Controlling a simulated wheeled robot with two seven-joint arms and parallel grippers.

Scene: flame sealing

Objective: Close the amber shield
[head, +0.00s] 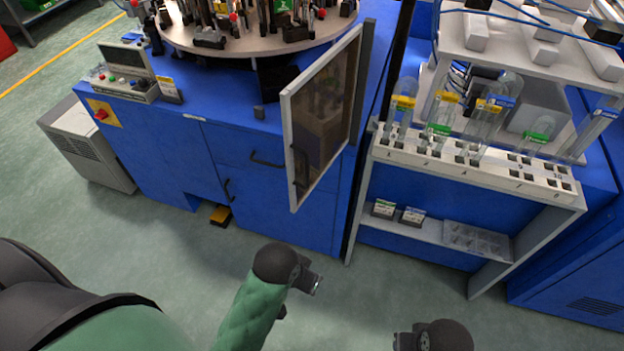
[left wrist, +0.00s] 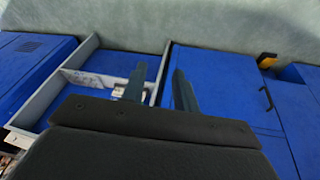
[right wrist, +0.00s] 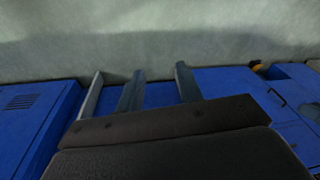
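The amber shield (head: 322,112) is a light-framed, brownish see-through panel standing swung out from the front right of the blue machine. A dark upright handle (head: 300,167) is on its near lower edge. My left gripper (head: 306,285) is below the shield in the head view, apart from it. In the left wrist view its two fingers (left wrist: 160,82) are spread with nothing between them. My right gripper (head: 424,340) is at the bottom edge of the head view, partly cut off. In the right wrist view its fingers (right wrist: 157,82) are spread and empty. The shield is not recognisable in either wrist view.
The blue machine (head: 150,142) carries a round turntable (head: 240,46) with fixtures and a control box (head: 125,72). To the right, a white rack (head: 470,178) holds several glass tubes. A grey unit (head: 88,148) stands left.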

